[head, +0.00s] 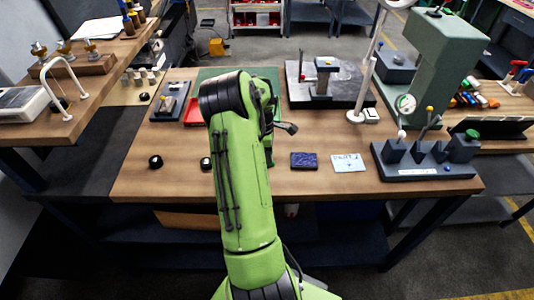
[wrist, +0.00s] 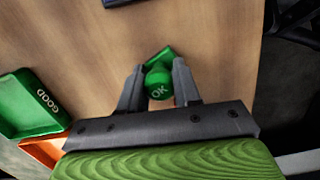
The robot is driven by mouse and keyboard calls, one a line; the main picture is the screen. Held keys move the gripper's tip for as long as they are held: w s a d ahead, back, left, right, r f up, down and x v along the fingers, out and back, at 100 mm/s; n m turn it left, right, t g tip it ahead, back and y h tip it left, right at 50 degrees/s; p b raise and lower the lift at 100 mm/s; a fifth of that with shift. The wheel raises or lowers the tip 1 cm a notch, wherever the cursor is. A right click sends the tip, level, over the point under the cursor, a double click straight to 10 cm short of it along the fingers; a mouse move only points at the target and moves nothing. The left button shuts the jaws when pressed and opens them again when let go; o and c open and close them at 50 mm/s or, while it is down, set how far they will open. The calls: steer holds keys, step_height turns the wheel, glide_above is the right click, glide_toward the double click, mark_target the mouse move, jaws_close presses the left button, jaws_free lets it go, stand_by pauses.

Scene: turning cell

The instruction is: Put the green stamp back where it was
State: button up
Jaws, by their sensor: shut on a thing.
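A darker green pointed part of the stamp shows just beyond the fingers. The wooden tabletop lies behind it; I cannot tell whether the stamp touches it. In the head view my green arm hides the stamp and most of the gripper. A dark blue pad (head: 304,160) and a pale card (head: 348,162) lie on the bench (head: 280,184) to the right of my arm. Where the stamp stood before cannot be told.
A green tray marked "GOOD" (wrist: 32,104) and an orange-red tray (wrist: 44,150) are at the left of the wrist view. Two black knobs (head: 155,161) (head: 205,163) stand left of my arm. The front bench edge is bare.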

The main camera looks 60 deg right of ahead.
steer(key=shift+f, duration=0.1)
steer(key=o, duration=0.9)
steer(key=shift+c, duration=0.2)
step_height(320, 180, up, 12)
steer(key=w+p, duration=0.1)
steer(key=w+a+r+m+t, duration=0.1)
steer(key=w+a+r, duration=0.25)
steer(key=a, duration=0.35)
steer(key=w+a+r+t, duration=0.1)
steer(key=w+a+r, duration=0.1)
steer(key=a+r, duration=0.3)
steer(key=w+a+r+m+t, duration=0.1)
steer(key=w+a+r, duration=0.1)
steer(key=a, duration=0.6)
steer(key=s+a+r+t, duration=0.1)
steer(key=s+a+r, duration=0.1)
steer(key=a, duration=0.5)
steer(key=s+a+r+t, duration=0.1)
steer(key=a, duration=0.5)
steer(key=s+a+f+m+t, duration=0.2)
steer(key=s+a, duration=0.6)
steer(key=shift+s+a+y, duration=0.15)
steer(key=shift+s+y, duration=0.05)
steer(key=shift+y, duration=0.1)
